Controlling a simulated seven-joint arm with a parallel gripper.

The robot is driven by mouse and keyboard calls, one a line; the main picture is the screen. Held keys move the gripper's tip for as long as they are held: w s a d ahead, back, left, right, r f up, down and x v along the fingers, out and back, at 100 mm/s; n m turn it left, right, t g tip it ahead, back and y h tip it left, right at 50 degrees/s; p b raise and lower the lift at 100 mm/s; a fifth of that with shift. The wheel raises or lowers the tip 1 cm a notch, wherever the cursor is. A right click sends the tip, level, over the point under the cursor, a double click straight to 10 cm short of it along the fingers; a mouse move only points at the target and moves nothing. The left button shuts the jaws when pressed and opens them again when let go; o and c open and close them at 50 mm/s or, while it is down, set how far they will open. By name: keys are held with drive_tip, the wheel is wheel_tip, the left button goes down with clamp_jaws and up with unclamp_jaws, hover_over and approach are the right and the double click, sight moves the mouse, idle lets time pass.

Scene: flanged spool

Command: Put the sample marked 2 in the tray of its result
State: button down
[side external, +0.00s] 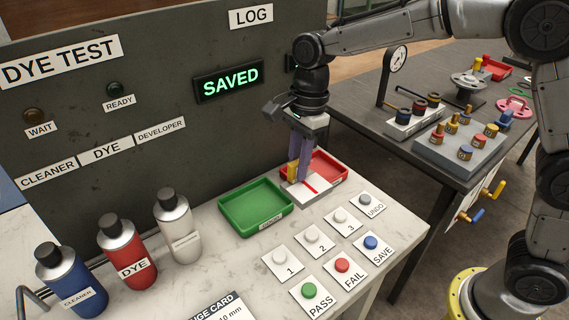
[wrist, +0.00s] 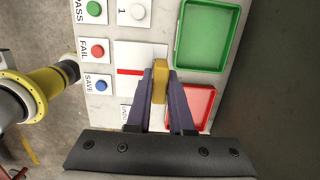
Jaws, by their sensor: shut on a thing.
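My gripper (side external: 302,176) is shut on a yellow block-like sample (wrist: 160,84), held between its two purple fingers; the sample (side external: 292,172) also shows beside the fingers in the side view. No number can be read on it. It is over or at the white plate with a red line (side external: 310,186); whether it touches the plate is unclear. The green tray (side external: 284,209) is left of the gripper in the side view, its label too small to read. The red tray (side external: 334,168) is behind and right, partly hidden by the gripper.
A display (side external: 229,82) reads SAVED. Buttons 1, 2, 3, UNDO, PASS (side external: 309,290), FAIL (side external: 342,265) and SAVE (side external: 371,242) are at the front. CLEANER, DYE (side external: 127,252) and a white bottle stand left. A second table (side external: 450,175) holds a grey block with several coloured pieces.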

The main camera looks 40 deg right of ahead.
drive_tip(key=shift+s+d+r+n, duration=0.1)
drive_tip(key=shift+s+d+n, duration=0.2)
drive_tip(key=shift+s+n, duration=0.25)
drive_tip(key=d, duration=1.4)
drive_tip(key=shift+m, duration=0.55)
drive_tip(key=w+f, duration=0.3)
drive_tip(key=w, duration=0.1)
drive_tip(key=w+f, duration=0.3)
drive_tip(key=w, duration=0.1)
drive_tip(key=w+f, duration=0.2)
drive_tip(key=w, duration=0.3)
drive_tip(key=shift+w+a+f, duration=0.1)
drive_tip(key=shift+a+f, duration=0.05)
drive_tip(key=shift+f, duration=0.25)
drive_tip(key=shift+w+f, duration=0.3)
drive_tip(key=shift+f, duration=1.55)
drive_tip(key=shift+f, duration=0.1)
drive_tip(key=c, duration=0.8)
unclamp_jaws()
drive_tip(key=shift+s+f, duration=0.1)
drive_tip(key=shift+f, duration=0.05)
